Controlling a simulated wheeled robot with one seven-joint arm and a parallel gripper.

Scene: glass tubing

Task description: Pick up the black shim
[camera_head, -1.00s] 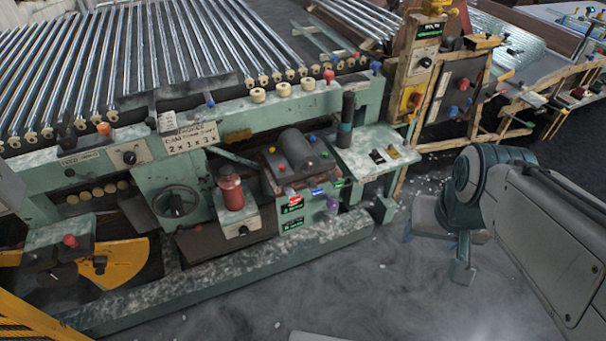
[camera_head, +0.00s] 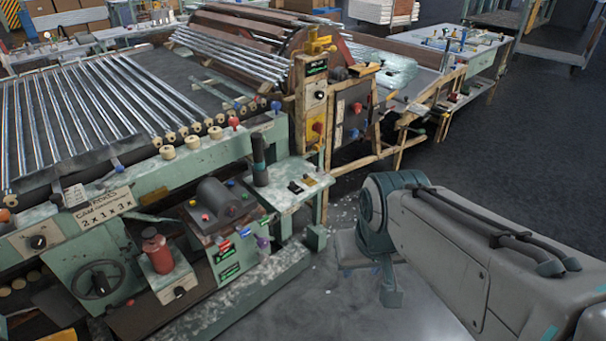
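A small flat black piece (camera_head: 295,187), which looks like the black shim, lies on the pale green ledge (camera_head: 283,172) at the machine's right end. My arm comes in from the lower right. Its far end, where my gripper (camera_head: 391,297) seems to be, hangs over the floor, right of the ledge and clear of the black piece. The fingers are too hidden by my arm to tell open from shut.
A dark upright cylinder (camera_head: 259,160) stands at the ledge's left side. A red bottle (camera_head: 158,252) and a dark motor-like drum (camera_head: 222,198) are farther left. A wooden frame (camera_head: 312,110) rises behind the ledge. The dark floor (camera_head: 500,170) at right is open.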

